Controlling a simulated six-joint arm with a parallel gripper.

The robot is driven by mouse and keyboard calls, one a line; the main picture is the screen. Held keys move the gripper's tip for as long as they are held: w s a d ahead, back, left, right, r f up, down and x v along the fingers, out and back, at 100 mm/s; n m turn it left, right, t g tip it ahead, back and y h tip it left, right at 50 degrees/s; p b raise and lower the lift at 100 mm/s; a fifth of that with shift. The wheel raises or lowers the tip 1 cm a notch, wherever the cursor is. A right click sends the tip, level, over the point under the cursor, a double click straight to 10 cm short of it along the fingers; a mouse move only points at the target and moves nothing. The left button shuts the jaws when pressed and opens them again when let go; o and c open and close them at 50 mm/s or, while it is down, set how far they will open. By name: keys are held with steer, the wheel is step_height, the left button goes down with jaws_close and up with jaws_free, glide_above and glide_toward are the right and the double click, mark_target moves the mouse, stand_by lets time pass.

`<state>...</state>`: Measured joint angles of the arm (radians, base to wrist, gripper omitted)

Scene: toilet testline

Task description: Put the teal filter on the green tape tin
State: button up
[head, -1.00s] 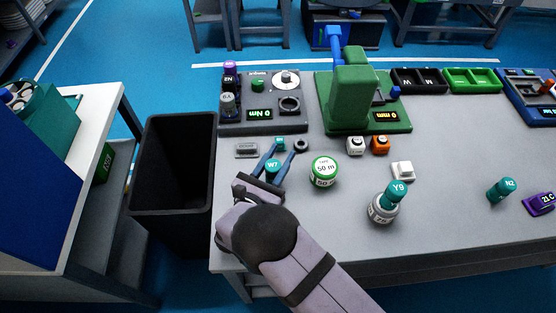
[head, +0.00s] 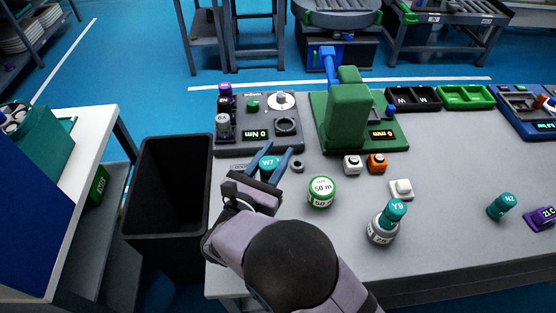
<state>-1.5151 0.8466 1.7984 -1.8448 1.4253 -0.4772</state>
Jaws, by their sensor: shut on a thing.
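My gripper (head: 274,160) is shut on a teal filter (head: 268,163) marked W7, which sits between its blue fingers. The filter appears raised a little off the table, though its underside is hidden. The green tape tin (head: 321,192), with a white top reading 50 m, stands upright on the table to the right of my gripper, apart from it. Its top is bare. Two other teal pieces are in view: one marked Y9 (head: 394,211) sits on a grey tin (head: 382,231), and one marked N2 (head: 500,206) stands on the table at the right.
A grey torque tester (head: 258,140) and a green press (head: 347,118) stand behind. A small dark ring (head: 297,166) lies beside my gripper. A black bin (head: 168,180) stands left of the table.

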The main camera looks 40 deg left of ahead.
steer(key=w+d+r+m+h+b, duration=0.1)
steer(key=w+d+r+m+h, duration=0.15)
steer(key=w+d+r, duration=0.8)
step_height(320, 180, down, 14)
steer(key=n+y+p, duration=0.1)
steer(key=shift+s+a+n, duration=0.25)
steer(key=shift+n, duration=0.1)
stand_by(0.4)
steer(key=shift+f, duration=0.15)
steer(key=o, duration=1.1)
